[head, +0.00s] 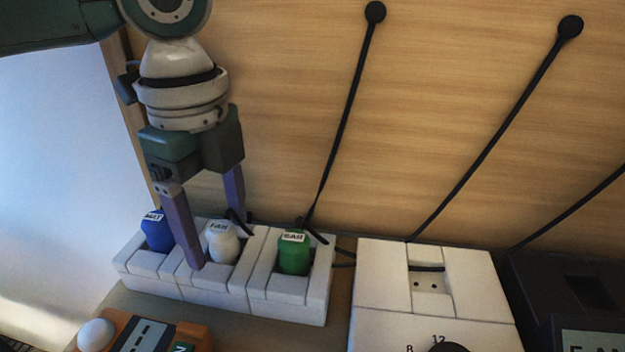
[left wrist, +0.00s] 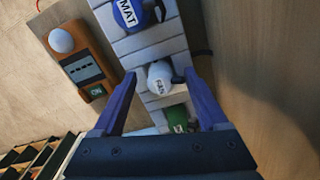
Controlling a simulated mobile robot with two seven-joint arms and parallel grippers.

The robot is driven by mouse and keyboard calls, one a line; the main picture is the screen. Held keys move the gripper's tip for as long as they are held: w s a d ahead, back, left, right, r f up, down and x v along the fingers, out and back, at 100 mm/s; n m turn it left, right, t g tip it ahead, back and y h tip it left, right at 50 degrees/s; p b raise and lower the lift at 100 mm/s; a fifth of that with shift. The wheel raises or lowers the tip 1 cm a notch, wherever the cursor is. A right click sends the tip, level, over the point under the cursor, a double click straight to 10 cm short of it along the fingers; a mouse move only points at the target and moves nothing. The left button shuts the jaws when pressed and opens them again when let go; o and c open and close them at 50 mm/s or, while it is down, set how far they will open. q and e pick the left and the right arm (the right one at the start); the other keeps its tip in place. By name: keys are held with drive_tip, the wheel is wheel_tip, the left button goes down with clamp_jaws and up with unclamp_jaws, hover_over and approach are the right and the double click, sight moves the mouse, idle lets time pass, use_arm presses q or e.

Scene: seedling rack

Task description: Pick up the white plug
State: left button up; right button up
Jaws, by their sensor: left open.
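The white plug (head: 222,243) sits in the middle slot of a pale block holder (head: 278,308), with a label on its top. It also shows in the left wrist view (left wrist: 158,78). My left gripper (head: 217,240) is open, pointing down, with one purple finger on each side of the white plug. In the left wrist view the plug lies between the fingers (left wrist: 160,85). I cannot tell whether either finger touches it. My right gripper is not in view.
A blue plug (head: 157,232) and a green plug (head: 294,254) sit in the slots on either side. Black cords run up the wooden wall. A white socket box (head: 385,275) stands to the right; an orange switch unit (head: 190,335) is in front.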

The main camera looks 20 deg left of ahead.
use_arm(q)
drive_tip(key=shift+f, duration=0.2)
clamp_jaws()
idle(0.5)
